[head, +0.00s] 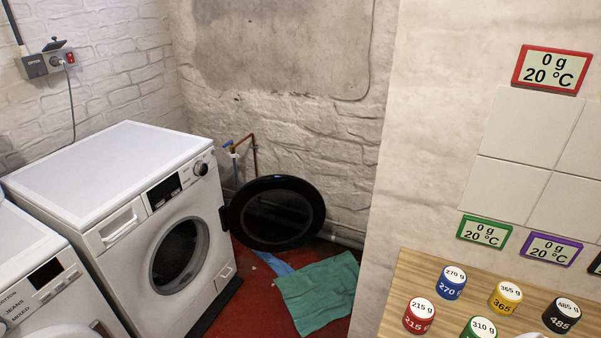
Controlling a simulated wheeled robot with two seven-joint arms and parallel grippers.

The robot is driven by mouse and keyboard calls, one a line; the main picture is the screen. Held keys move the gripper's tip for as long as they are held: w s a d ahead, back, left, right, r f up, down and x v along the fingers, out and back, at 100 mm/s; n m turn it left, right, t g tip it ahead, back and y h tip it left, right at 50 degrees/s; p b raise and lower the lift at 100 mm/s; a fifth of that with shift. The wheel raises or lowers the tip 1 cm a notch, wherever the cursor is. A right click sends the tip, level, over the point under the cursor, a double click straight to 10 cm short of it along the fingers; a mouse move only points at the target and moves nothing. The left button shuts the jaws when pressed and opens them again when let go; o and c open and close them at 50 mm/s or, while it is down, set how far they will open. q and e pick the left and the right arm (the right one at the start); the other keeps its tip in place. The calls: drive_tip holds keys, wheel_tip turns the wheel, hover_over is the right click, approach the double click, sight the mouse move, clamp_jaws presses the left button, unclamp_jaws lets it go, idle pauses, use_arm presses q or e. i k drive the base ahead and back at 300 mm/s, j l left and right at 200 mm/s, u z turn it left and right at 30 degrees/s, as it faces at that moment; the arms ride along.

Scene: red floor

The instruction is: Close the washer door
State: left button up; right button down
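The white washer (135,205) stands against the left wall, with its dark round drum opening (178,256) facing right. Its round black door (274,213) is wide open. The door swings out to the right from the hinge at the far edge of the washer's front, with a dark glass centre. Neither of my grippers shows in the head view.
A second white machine (40,285) stands at the lower left. A green cloth (318,290) lies on the red floor below the door. A wooden table (440,275) with several coloured weights stands at the lower right. A pipe with a blue tap (229,145) is behind the door.

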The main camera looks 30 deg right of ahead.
sight(277, 220)
drive_tip(key=i+l+z, duration=0.1)
drive_tip(key=i+z, duration=0.2)
drive_tip(key=i, duration=0.35)
drive_tip(key=i+j+z, duration=0.1)
drive_tip(key=i+z, duration=0.2)
drive_tip(key=i, duration=0.35)
drive_tip(key=i+j+z, duration=0.3)
drive_tip(key=i, duration=0.35)
drive_tip(key=i+l, duration=0.05)
drive_tip(key=l, duration=0.05)
